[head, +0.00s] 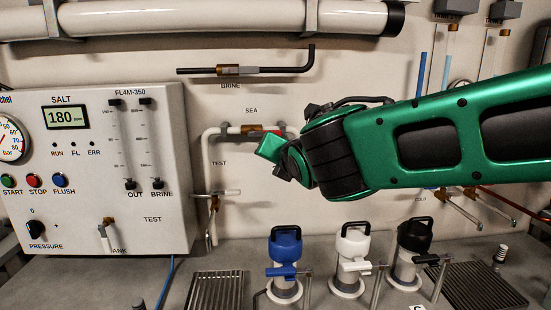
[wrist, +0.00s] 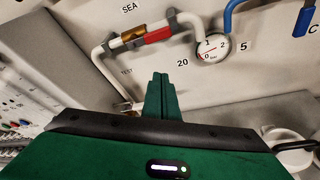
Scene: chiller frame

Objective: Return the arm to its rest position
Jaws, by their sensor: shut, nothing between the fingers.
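My green arm reaches in from the right side of the head view. My gripper (head: 268,149) is at its left end, in front of the wall pipework and apart from the control panel. In the wrist view my gripper (wrist: 161,78) shows its green fingers together, with nothing between them. Behind the fingers in that view are a white pipe (wrist: 98,58) with a red valve handle (wrist: 159,34) and a small round gauge (wrist: 211,47). Part of the wall behind my arm is hidden in the head view.
A white control panel (head: 90,215) stands at the left. A blue-topped cylinder (head: 285,248), a white-topped one (head: 352,245) and a black-topped one (head: 413,238) stand below my arm. Drain grates (head: 215,291) lie on the bench. A large white pipe (head: 180,18) crosses the top.

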